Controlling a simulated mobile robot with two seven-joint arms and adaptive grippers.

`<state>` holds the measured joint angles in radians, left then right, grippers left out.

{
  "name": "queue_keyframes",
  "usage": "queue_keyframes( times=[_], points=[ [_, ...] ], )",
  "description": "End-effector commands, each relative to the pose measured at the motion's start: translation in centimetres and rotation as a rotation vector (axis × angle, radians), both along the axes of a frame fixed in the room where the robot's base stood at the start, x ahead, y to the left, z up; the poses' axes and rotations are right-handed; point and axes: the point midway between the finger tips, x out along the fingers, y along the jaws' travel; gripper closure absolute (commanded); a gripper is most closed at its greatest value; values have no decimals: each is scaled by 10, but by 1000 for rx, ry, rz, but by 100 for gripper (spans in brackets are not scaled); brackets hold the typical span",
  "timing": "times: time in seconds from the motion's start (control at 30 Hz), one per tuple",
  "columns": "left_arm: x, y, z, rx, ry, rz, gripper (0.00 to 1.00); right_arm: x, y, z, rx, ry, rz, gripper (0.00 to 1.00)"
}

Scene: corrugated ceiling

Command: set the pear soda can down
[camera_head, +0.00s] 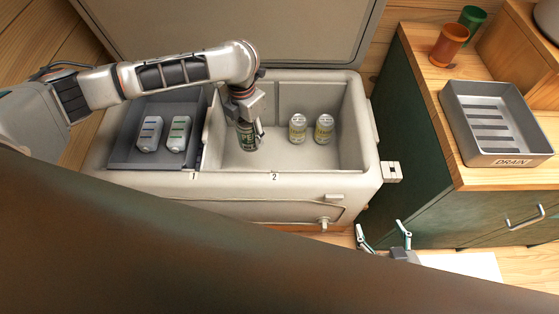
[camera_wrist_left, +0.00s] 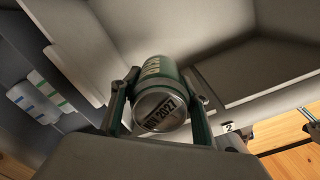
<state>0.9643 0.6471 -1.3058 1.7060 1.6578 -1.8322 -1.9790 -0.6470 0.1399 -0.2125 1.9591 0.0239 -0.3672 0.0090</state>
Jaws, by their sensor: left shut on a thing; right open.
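The green pear soda can (camera_head: 247,137) is upright in the left part of compartment 2 of the cooler. Only part of its label, "PE", shows below the gripper. My left gripper (camera_head: 250,118) is shut around it from above. In the left wrist view the same can (camera_wrist_left: 162,98) sits between the two fingers, its end marked "2027" toward the camera. I cannot tell whether its base touches the cooler floor. My right gripper (camera_head: 381,232) is open and empty, low in front of the cooler's right end.
Compartment 1 has a grey tray (camera_head: 126,150) holding two white packs (camera_head: 150,133) (camera_head: 178,133). A "DRAIN" tray (camera_head: 497,122) and two cups (camera_head: 449,45) (camera_head: 472,20) are on the right counter.

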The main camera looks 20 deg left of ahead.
Motion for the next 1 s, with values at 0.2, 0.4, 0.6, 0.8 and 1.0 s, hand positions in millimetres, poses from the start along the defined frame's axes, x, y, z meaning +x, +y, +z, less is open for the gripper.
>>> queue_keyframes(
  times=[0.2, 0.4, 0.6, 0.8, 1.0],
  points=[
    [-1, 0, -29, -1, 4, -33, 87, -2, 0, -8, 1, 5, 1, 31],
    [-1, 0, -78, 0, 4, -32, 87, -4, 0, -21, 1, 10, 0, 31],
    [-1, 0, -125, 0, 3, -32, 87, -7, 0, -34, 1, 17, 0, 31],
    [0, -1, -154, 0, 1, -32, 87, -8, 0, -42, 1, 22, 1, 31],
    [0, 0, -164, 0, -1, -32, 87, -9, 0, -44, 1, 23, 1, 31]
  ],
)
